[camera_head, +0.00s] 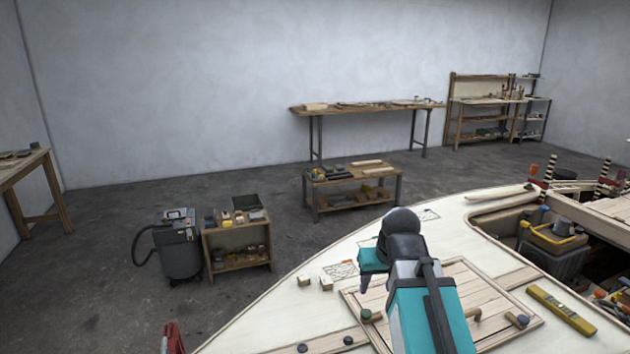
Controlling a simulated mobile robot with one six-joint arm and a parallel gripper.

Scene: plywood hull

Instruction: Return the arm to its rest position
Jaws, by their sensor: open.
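My arm reaches up from the bottom edge over the pale plywood deck (460,220). Its teal and grey link ends at a dark rounded joint, with a shorter teal part to the left of it. I see nothing held.
Under the arm lies a slatted wooden panel (490,290). Small wooden blocks (326,282) sit to its left, a yellow level (561,310) to its right. A grey bin (553,250) stands in the deck opening. A vacuum (180,245) and low benches (352,190) stand beyond.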

